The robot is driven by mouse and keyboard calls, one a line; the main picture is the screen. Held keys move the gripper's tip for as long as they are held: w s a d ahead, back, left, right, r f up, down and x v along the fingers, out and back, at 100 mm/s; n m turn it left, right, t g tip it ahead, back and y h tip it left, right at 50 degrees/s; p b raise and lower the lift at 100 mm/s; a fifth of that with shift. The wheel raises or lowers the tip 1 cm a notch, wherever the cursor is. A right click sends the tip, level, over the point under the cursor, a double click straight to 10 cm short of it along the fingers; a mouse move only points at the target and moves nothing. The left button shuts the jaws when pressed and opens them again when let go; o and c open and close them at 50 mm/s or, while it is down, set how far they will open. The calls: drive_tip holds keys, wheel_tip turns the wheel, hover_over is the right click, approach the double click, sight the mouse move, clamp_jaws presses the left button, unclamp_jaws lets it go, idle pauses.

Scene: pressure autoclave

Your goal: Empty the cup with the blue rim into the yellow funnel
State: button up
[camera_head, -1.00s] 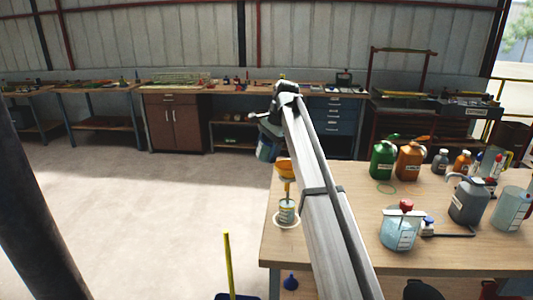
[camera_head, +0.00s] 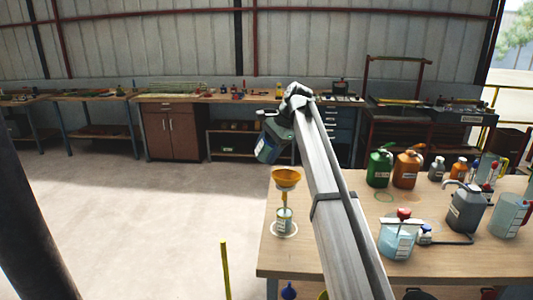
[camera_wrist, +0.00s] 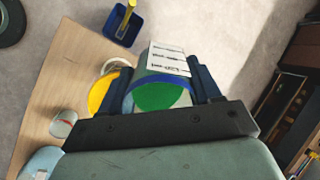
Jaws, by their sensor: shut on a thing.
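My gripper (camera_head: 280,128) is shut on the cup with the blue rim (camera_head: 267,149) and holds it in the air, tilted, above and slightly left of the yellow funnel (camera_head: 286,177). In the wrist view the cup (camera_wrist: 158,76) sits between the two fingers (camera_wrist: 162,88), its label facing up and green contents showing inside the blue rim. The funnel (camera_wrist: 100,94) shows left of the cup there, partly hidden by a finger. The funnel stands upright over a small labelled container (camera_head: 284,214) on a white round base (camera_head: 284,230) at the workbench's left edge. No stream is visible.
The wooden workbench (camera_head: 330,262) carries a green can (camera_head: 379,169), an orange can (camera_head: 406,170), a grey jug (camera_head: 466,208) and a clear red-capped vessel (camera_head: 397,239) at right. A yellow pole (camera_head: 226,270) stands left of the bench. The floor at left is open.

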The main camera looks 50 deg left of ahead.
drive_tip(key=shift+d+f+g+y, duration=0.1)
drive_tip(key=shift+f+g+y, duration=0.75)
drive_tip(key=shift+y, duration=0.25)
drive_tip(key=shift+s+g+y, duration=0.1)
drive_tip(key=shift+g+y, duration=0.5)
drive_tip(key=shift+g, duration=0.05)
drive_tip(key=shift+a+r+y, duration=0.15)
drive_tip(key=shift+a+y, duration=0.05)
drive_tip(key=shift+y, duration=0.1)
drive_tip(key=shift+d+g+y, duration=0.2)
drive_tip(key=shift+g+y, duration=0.4)
drive_tip(key=shift+y, duration=0.2)
drive_tip(key=shift+w+d+r+g+y, duration=0.1)
drive_tip(key=shift+w+g+y, duration=0.05)
drive_tip(key=shift+g+y, duration=0.35)
drive_tip(key=shift+w+d+g+y, duration=0.1)
drive_tip(key=shift+g+y, duration=0.3)
drive_tip(key=shift+y, duration=0.2)
drive_tip(key=shift+w+d+r+g+y, duration=0.1)
drive_tip(key=shift+r+g+y, duration=0.15)
drive_tip(key=shift+g+y, duration=0.3)
drive_tip(key=shift+w+d+r+g+y, duration=0.1)
drive_tip(key=shift+r+g+y, duration=0.2)
drive_tip(key=shift+y, duration=0.35)
drive_tip(key=shift+w+d+g, duration=0.1)
drive_tip(key=shift+g, duration=0.15)
